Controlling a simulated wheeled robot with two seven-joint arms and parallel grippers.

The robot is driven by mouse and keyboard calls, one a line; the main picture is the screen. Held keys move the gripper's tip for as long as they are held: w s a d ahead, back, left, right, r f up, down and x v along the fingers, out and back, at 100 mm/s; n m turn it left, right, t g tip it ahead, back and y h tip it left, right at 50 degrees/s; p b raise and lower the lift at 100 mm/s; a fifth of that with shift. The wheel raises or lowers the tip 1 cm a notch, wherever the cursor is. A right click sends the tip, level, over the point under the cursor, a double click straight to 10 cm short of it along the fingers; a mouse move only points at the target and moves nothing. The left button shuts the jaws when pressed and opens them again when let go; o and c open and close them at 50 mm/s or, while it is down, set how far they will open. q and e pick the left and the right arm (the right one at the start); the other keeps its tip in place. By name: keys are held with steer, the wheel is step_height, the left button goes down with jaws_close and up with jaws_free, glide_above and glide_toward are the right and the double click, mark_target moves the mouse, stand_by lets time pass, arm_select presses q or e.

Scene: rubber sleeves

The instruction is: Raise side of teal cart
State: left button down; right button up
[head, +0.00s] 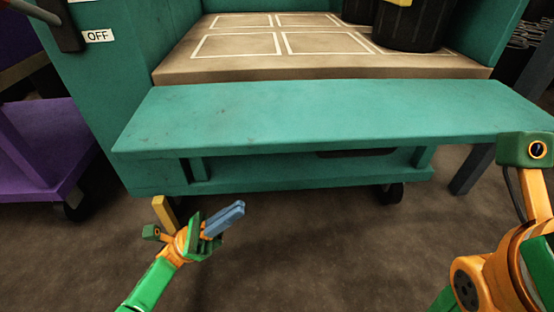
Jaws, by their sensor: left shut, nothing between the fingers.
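The teal cart (150,172) fills the middle of the head view. Its near side panel (315,118) is folded down and juts toward me at the front edge of the cart bed. My left gripper (238,209) is shut and empty, with its blue fingers pressed together. It appears below the panel's left part, in front of the cart's lower frame, and no contact shows. My right arm (510,250) stands at the right edge, near the panel's right end. The right gripper's fingers cannot be made out.
The cart bed (175,72) has white outlined squares and black round containers (412,25) at the back right. An OFF label (97,36) and a lever are at the upper left. A purple cart (45,150) stands at the left. The brown floor in front is clear.

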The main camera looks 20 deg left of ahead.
arm_select(q)
steer(key=p, duration=0.1)
glide_toward(290, 153)
steer(key=w+d, duration=0.1)
steer(key=d, duration=0.2)
steer(key=r, duration=0.2)
steer(key=d+r, duration=0.1)
steer(key=shift+w+r, duration=0.25)
steer(key=shift+r, duration=0.15)
